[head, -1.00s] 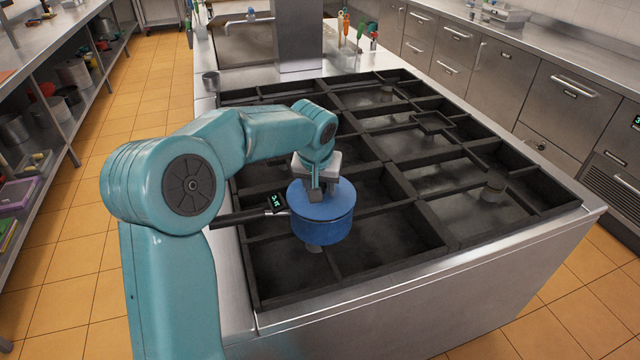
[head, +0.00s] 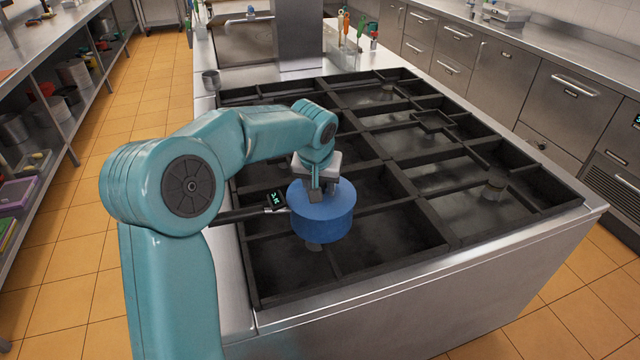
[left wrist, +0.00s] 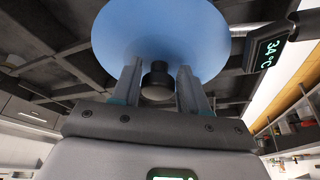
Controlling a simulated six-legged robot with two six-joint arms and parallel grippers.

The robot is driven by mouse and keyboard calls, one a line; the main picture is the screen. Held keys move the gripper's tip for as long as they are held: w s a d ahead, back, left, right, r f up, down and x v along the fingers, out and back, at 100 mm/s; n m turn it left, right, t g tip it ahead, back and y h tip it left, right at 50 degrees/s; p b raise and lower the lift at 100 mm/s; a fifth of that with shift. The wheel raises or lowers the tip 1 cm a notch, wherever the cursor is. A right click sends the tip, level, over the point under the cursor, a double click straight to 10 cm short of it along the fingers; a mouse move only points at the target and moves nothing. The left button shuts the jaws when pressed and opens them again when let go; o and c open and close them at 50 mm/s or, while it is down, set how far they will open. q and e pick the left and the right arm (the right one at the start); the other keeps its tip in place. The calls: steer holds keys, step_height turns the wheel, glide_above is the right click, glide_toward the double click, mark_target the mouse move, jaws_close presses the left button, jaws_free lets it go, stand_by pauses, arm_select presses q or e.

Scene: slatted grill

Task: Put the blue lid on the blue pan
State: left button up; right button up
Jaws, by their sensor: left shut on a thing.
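The blue pan (head: 322,230) stands on the front left part of the slatted grill (head: 440,225). Its dark handle points left and carries a small display (head: 275,201); the display also shows in the left wrist view (left wrist: 268,50). The round blue lid (head: 338,203) lies over the pan's top and looks level and lined up with it. I cannot tell whether a thin gap is left at the rim. My left gripper (head: 322,196) is above the lid, shut on its dark knob (left wrist: 157,78). In the left wrist view the lid (left wrist: 160,30) hides the pan's body. My right gripper is not in view.
The grill has open, dark, slatted compartments around the pan. A small metal cup (head: 211,81) stands at the counter's back left. Utensils (head: 350,30) stand at the back.

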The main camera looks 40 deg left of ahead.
arm_select(q)
steer(key=o, duration=1.2)
steer(key=shift+o, duration=0.2)
steer(key=v, duration=1.6)
steer(key=shift+r, duration=0.2)
steer(key=shift+s+d, duration=0.1)
steer(key=shift+s, duration=0.05)
